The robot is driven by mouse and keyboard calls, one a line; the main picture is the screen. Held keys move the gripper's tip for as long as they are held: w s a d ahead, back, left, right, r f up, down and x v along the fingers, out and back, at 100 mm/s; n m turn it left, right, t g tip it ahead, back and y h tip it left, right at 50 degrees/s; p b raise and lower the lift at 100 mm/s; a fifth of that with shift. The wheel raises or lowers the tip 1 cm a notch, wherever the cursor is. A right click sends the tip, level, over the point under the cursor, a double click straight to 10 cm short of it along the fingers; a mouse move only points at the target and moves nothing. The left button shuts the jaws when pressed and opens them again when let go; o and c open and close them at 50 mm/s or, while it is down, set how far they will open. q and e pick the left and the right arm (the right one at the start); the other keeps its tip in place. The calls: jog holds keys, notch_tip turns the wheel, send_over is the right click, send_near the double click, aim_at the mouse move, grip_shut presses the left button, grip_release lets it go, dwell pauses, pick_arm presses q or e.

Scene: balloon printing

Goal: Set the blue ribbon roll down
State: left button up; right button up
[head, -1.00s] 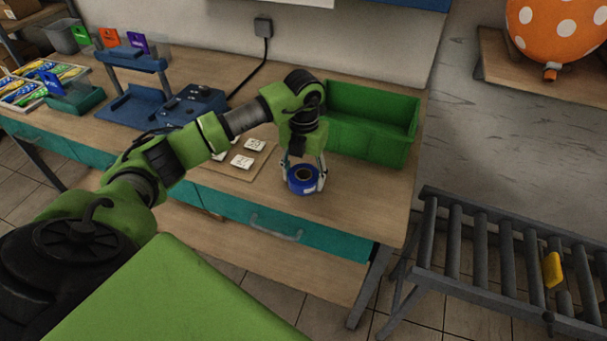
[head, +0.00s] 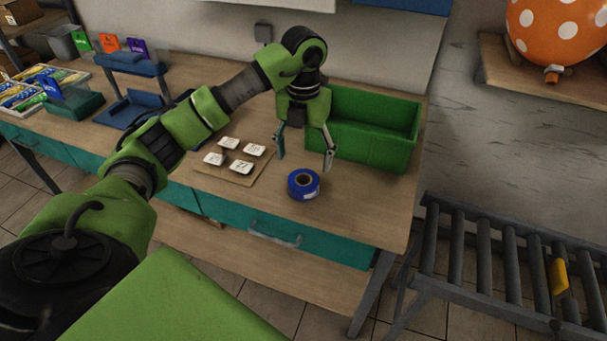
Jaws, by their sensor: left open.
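The blue ribbon roll (head: 292,188) lies flat on the wooden table (head: 345,205) near its front edge, its brown core facing up. My left gripper (head: 305,163) is open and empty, with its two fingers spread above and behind the roll. The fingers look clear of the roll. My right gripper is not in view.
A green bin (head: 375,145) stands behind and right of the roll. A board with several white labelled tiles (head: 242,167) lies to the left. A roller conveyor (head: 480,260) stands to the right. The table between roll and right edge is clear.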

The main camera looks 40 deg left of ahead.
pick_arm(q)
notch_tip(320, 180, up, 4)
jog(key=shift+f, duration=0.25)
dwell(0.5)
